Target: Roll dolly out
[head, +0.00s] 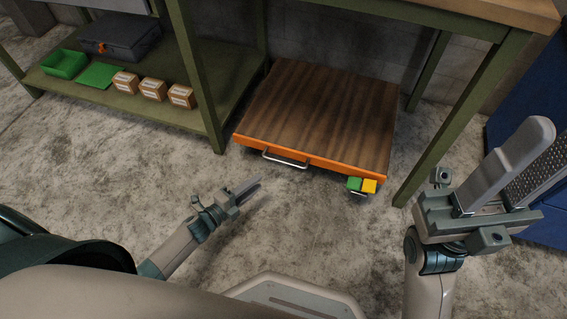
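The dolly (320,110) is a low platform with a brown wood-grain top and an orange front edge, standing on the floor under the workbench. A metal bar handle (286,160) is on its front edge, left of the middle. My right gripper (548,145) is open and empty, large at the right, clear of the dolly.
Green bench legs (464,115) stand beside the dolly. The left shelf (150,115) holds a grey case (120,36), a green bin (64,64) and several small boxes (153,89). A blue cabinet (520,95) is at right. The floor before the dolly is clear.

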